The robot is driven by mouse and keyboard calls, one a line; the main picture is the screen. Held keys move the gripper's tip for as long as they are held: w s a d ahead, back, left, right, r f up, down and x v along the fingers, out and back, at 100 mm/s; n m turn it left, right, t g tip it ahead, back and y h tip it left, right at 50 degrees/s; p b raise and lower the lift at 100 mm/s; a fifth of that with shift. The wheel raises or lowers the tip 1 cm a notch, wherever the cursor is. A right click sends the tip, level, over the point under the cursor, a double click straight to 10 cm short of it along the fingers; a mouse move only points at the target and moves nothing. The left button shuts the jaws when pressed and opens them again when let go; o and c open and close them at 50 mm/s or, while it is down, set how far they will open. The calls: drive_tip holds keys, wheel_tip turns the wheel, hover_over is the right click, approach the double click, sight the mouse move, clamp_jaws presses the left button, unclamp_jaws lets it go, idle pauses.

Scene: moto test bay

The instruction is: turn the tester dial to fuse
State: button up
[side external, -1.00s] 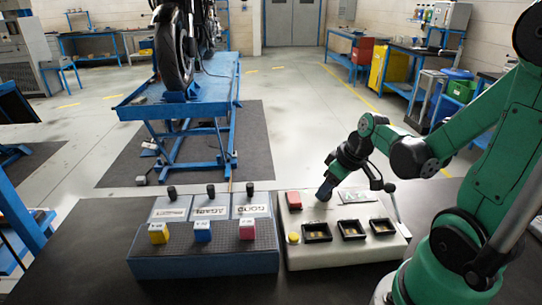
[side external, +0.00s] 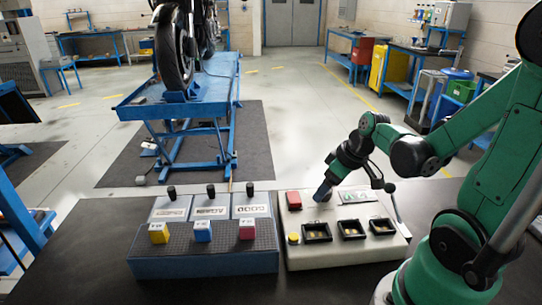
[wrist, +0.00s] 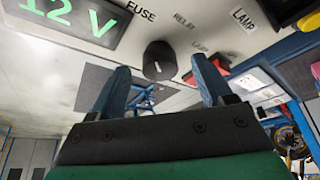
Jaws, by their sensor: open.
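The tester is the cream box (side external: 345,255) on the bench in the side external view. Its black round dial (wrist: 160,58) shows in the wrist view, with a small white mark at its lower edge. The printed word FUSE (wrist: 140,10) is above the dial, with RELAY and LAMP to the upper right. A display (wrist: 75,18) reads 12 V in green. My gripper (wrist: 163,78) is open, its two blue fingers on either side of the dial with gaps showing. In the side external view my gripper (side external: 322,190) points down at the tester's back part and hides the dial.
A red block (side external: 293,200), a yellow button (side external: 293,239) and three black trays (side external: 351,229) sit on the tester. A blue box (side external: 205,264) with yellow, blue and pink blocks stands close on its left. A motorcycle lift (side external: 185,105) is behind.

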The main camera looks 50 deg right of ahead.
drive_tip(key=shift+v, duration=2.7)
drive_tip(key=w+a+r+t, duration=0.1)
drive_tip(key=w+a, duration=0.1)
drive_tip(key=a, duration=0.4)
drive_tip(key=w+a+r+t, duration=0.1)
drive_tip(key=w+a+r, duration=0.1)
drive_tip(key=a, duration=0.4)
drive_tip(key=shift+w+a+t, duration=0.2)
drive_tip(key=shift+w+t, duration=0.05)
drive_tip(key=shift+t, duration=0.05)
drive_tip(key=shift+c, duration=0.7)
